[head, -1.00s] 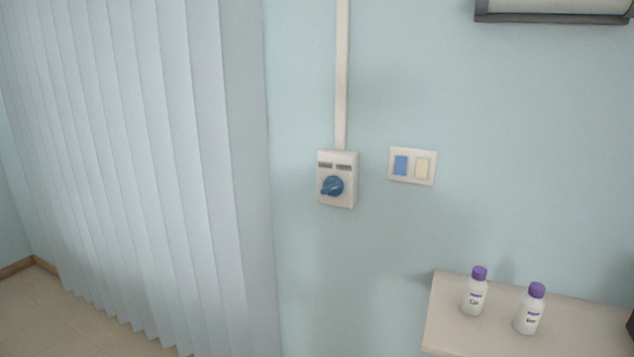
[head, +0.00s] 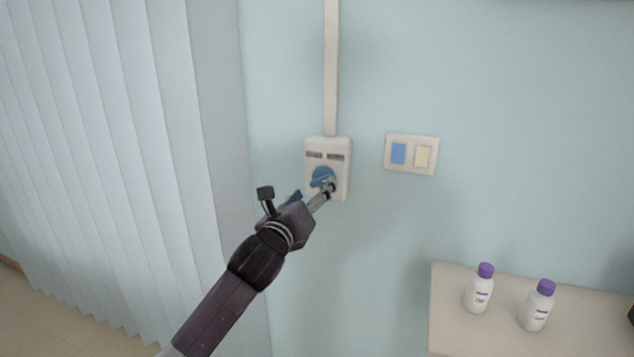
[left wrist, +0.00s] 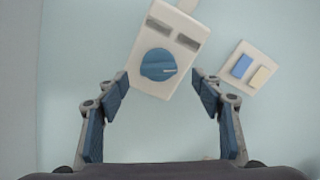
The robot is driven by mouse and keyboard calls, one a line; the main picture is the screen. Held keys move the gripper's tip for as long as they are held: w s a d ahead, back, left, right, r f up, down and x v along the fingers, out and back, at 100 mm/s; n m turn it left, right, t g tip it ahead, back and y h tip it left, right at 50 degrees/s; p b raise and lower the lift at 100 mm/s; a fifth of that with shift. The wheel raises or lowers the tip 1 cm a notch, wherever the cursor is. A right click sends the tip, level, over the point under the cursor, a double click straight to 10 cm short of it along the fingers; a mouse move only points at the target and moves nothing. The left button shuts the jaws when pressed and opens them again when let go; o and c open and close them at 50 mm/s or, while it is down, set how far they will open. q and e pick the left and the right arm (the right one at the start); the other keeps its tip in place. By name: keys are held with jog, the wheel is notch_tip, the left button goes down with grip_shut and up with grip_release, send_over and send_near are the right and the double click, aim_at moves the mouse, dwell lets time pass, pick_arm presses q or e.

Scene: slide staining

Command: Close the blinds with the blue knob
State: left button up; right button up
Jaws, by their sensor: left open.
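The blue knob (head: 322,177) sits on a white control box (head: 341,148) on the wall. My left gripper (head: 298,190) is in front of the box, reaching up from the lower left, and its finger partly covers the box's lower part. In the left wrist view, the knob (left wrist: 158,65) lies ahead, between the two open fingers (left wrist: 160,82), and neither finger touches it there. The white vertical blinds (head: 110,150) hang at the left with their slats side by side. My right gripper is not in view.
A switch plate (head: 411,168) with a blue and a cream switch is right of the box; it also shows in the left wrist view (left wrist: 262,57). A shelf (head: 455,335) at lower right holds two white bottles (head: 479,290) (head: 537,307) with purple caps. The wall between is clear.

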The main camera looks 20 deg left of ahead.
aim_at(319, 182)
pick_arm(q)
jog(key=shift+w+f, duration=0.1)
jog(key=shift+w, duration=2.05)
jog(key=shift+p, duration=0.3)
jog(key=c, duration=1.2)
